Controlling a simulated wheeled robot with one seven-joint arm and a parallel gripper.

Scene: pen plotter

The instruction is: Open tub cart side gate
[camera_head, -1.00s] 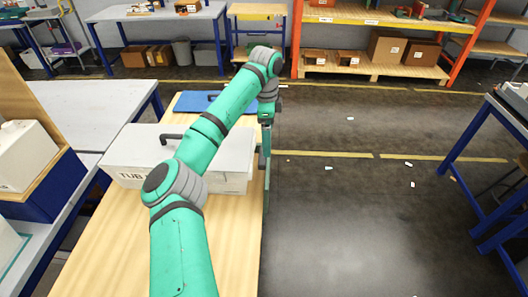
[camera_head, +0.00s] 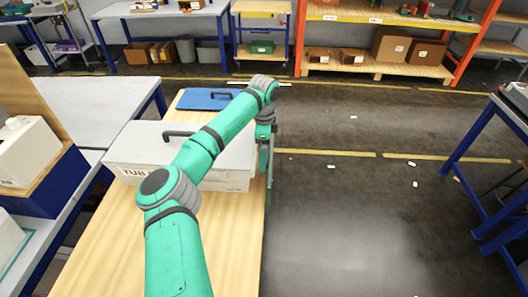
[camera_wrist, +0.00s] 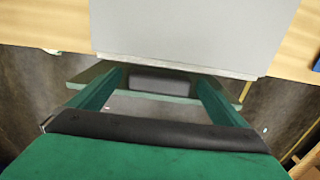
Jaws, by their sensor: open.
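The tub (camera_head: 235,150) is a pale grey lidded box with "TUB" lettering, standing on the cart's wooden top (camera_head: 225,245). Its lid also fills the upper middle of the wrist view (camera_wrist: 190,30). A thin grey-green panel, apparently the side gate (camera_wrist: 82,72), runs along the cart's side just beyond the tub's edge in the wrist view. My gripper (camera_wrist: 160,76) is open, its two green fingers spread over the panel. A dark grey block, perhaps a handle, shows between the fingers; I cannot tell whether they touch it. In the head view my gripper (camera_head: 265,157) hangs at the tub's right side.
A blue lidded case (camera_head: 205,99) lies behind the tub on the cart. A grey worktable (camera_head: 95,100) stands at left and a blue-framed table (camera_head: 470,150) at right.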

